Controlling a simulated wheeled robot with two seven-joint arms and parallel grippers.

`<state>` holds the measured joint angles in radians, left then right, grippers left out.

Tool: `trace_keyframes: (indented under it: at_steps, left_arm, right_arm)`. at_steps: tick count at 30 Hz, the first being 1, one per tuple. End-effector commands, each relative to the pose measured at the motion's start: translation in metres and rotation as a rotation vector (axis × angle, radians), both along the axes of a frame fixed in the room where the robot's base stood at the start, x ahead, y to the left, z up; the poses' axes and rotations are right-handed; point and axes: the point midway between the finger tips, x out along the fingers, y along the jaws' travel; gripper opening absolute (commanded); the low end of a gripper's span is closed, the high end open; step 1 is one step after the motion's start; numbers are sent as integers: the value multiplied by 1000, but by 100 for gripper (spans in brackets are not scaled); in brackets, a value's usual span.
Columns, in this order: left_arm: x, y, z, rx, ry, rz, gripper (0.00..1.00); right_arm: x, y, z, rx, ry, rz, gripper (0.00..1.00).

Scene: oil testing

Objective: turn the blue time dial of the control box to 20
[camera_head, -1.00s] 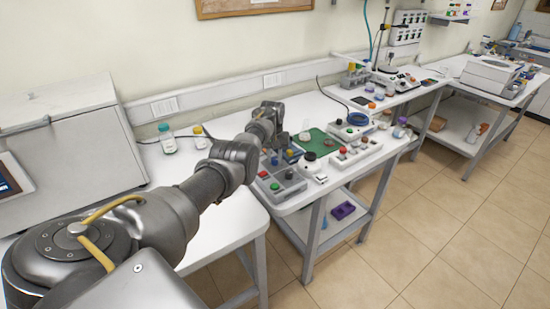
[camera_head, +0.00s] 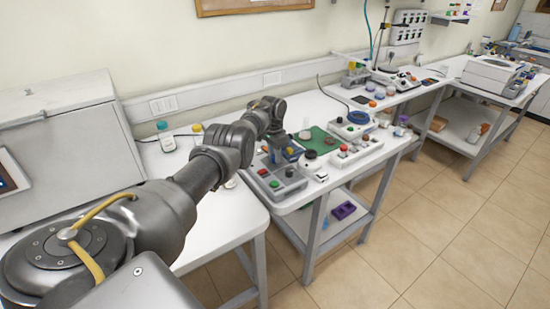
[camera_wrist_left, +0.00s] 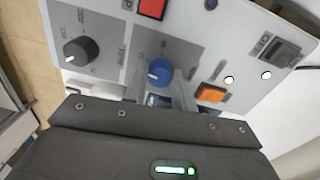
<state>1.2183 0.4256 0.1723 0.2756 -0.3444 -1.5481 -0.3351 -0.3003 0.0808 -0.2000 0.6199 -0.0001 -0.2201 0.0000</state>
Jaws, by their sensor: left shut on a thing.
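In the head view the left gripper (camera_head: 279,151) is over the box and hides the dial. My right gripper is not in view.
A dark knob (camera_wrist_left: 80,50), a red button (camera_wrist_left: 152,8) and an orange button (camera_wrist_left: 210,93) share the panel near the dial. A green mat (camera_head: 318,142) and several small items lie beyond the box. A bottle (camera_head: 166,138) stands on the left table.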

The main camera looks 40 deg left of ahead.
Motion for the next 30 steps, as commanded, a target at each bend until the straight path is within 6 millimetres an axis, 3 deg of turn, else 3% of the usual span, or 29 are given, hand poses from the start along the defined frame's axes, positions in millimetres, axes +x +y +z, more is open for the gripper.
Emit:
trace_keyframes:
  at_steps: [12, 29, 30]
  left_arm:
    - [0, 3, 0, 1, 1, -191, 4]
    - [0, 3, 2, 1, 0, -220, 4]
    - [0, 3, 2, 1, 0, -220, 28]
  right_arm:
    - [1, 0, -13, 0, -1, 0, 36]
    - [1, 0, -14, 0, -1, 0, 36]
    - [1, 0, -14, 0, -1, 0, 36]
